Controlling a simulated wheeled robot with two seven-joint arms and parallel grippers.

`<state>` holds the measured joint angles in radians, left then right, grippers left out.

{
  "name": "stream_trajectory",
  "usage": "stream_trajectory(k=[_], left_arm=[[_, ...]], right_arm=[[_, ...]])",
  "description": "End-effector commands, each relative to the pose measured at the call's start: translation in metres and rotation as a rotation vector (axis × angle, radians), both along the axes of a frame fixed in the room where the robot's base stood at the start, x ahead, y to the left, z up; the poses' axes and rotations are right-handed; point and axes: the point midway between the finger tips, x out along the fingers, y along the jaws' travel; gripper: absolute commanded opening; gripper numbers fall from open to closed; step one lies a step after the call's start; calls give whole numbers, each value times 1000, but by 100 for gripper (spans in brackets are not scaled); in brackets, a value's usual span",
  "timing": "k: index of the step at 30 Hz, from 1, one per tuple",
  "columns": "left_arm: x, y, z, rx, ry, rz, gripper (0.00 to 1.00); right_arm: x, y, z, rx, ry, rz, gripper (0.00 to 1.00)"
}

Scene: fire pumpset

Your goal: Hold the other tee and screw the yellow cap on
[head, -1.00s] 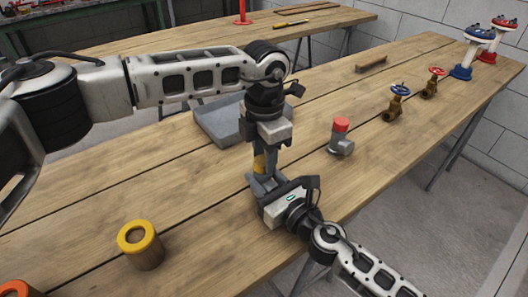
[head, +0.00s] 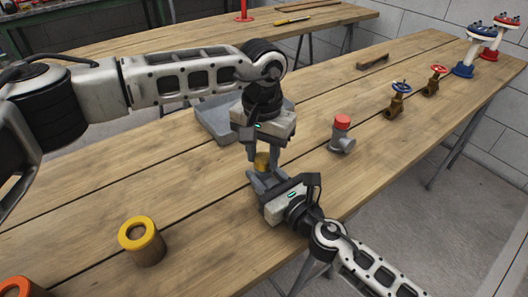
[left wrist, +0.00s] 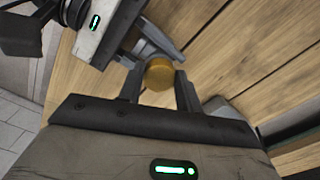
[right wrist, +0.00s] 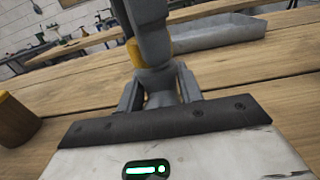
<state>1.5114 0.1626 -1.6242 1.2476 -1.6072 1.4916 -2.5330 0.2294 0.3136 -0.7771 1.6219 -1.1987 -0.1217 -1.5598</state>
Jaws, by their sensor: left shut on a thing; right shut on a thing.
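The yellow cap (head: 262,160) is between the fingers of my left gripper (head: 262,158), which points down and is shut on it. The cap's round top shows in the left wrist view (left wrist: 158,74). My right gripper (head: 264,180) is shut on a grey tee (right wrist: 160,82) just below the cap. In the right wrist view the left gripper's fingers stand over the tee and hide most of the cap. I cannot tell how far the cap sits on the tee. Another grey tee (head: 344,146) with a red cap (head: 342,122) stands on the table to the right.
A grey tray (head: 212,120) lies behind my left gripper. A brown holder with a yellow ring (head: 140,240) stands at the front left, and an orange ring (head: 16,288) shows at the corner. Blue-wheeled (head: 398,98) and red-wheeled (head: 436,80) brass valves stand at the right.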

Motion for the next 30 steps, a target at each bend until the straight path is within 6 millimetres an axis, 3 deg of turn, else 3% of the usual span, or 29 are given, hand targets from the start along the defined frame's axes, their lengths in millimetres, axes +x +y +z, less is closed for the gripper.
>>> stream_trajectory(k=[5, 14, 15, 17, 26, 30], left_arm=[[1, 1, 1, 0, 0, -184, 13], [1, 1, 1, 0, -1, -203, 13], [1, 1, 1, 0, -1, -202, 40], [1, 1, 1, 0, -1, -202, 56], [1, 1, 1, 0, -1, -201, 56], [1, 0, 11, -1, -3, -201, 56]], right_arm=[[0, 0, 0, -1, 1, -1, 0], [0, 0, -1, -1, 1, -1, 0], [0, 0, -1, -1, 1, -1, 0], [0, 0, -1, -1, 1, -1, 0], [0, 0, 0, -1, 1, -1, 0], [0, 0, 0, -1, 1, -1, 0]])
